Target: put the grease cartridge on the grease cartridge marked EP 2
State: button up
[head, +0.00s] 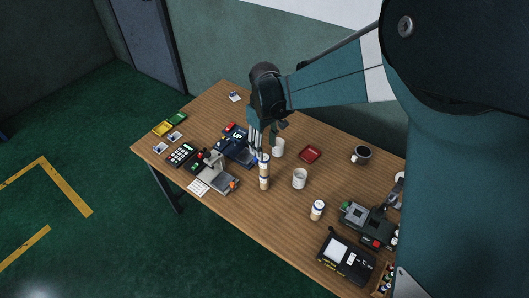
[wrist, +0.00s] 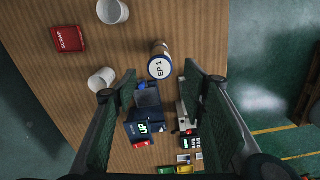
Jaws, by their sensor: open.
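A grease cartridge with a white lid marked EP 1 (wrist: 159,68) stands upright between and beyond my fingertips in the wrist view. In the head view, a pale cartridge with a blue rim (head: 264,168) shows directly below my gripper (head: 264,145), with another pale cartridge (head: 264,184) just below it; the two look stacked. A further pale cartridge with a blue rim (head: 317,209) stands alone to the right. I cannot read an EP 2 mark on any of them. My gripper, also in the wrist view (wrist: 160,72), is open and empty, above the EP 1 cartridge.
White cups (head: 299,179) (head: 278,148) and a red SCRAP tray (head: 310,154) stand near. A dark mug (head: 361,155) and black machines (head: 346,257) occupy the right.

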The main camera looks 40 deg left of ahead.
jog(key=shift+r, duration=0.7)
dwell(0.6)
jog(key=shift+w+d+r, duration=0.15)
jog(key=shift+d+r, duration=0.05)
jog(key=shift+d, duration=0.1)
jog(key=w+d+r+m+t+y, duration=0.15)
jog(key=d+r, duration=0.35)
jog(key=d, duration=0.6)
jog(key=w+d+r+m, duration=0.1)
jog(key=d+r+m, duration=0.2)
jog(key=d+r, duration=0.5)
jog(key=w+d+r+m+t, duration=0.1)
jog(key=w+d+r+m, duration=0.15)
jog(key=d, duration=1.05)
jog(key=s+d+m+t, duration=0.1)
jog(key=s+d+m, duration=0.2)
jog(key=d, duration=0.6)
jog(key=s+d+r+m+t+h, duration=0.1)
jog(key=s+d+m+t, duration=0.1)
jog(key=s+d, duration=0.5)
jog(key=s+d+r+m+t, duration=0.1)
jog(key=s+d+m, duration=0.2)
jog(key=d, duration=1)
jog(key=shift+s+d+m+t, duration=0.2)
jog(key=shift+s+m+t, duration=0.2)
jog(key=shift+s, duration=0.85)
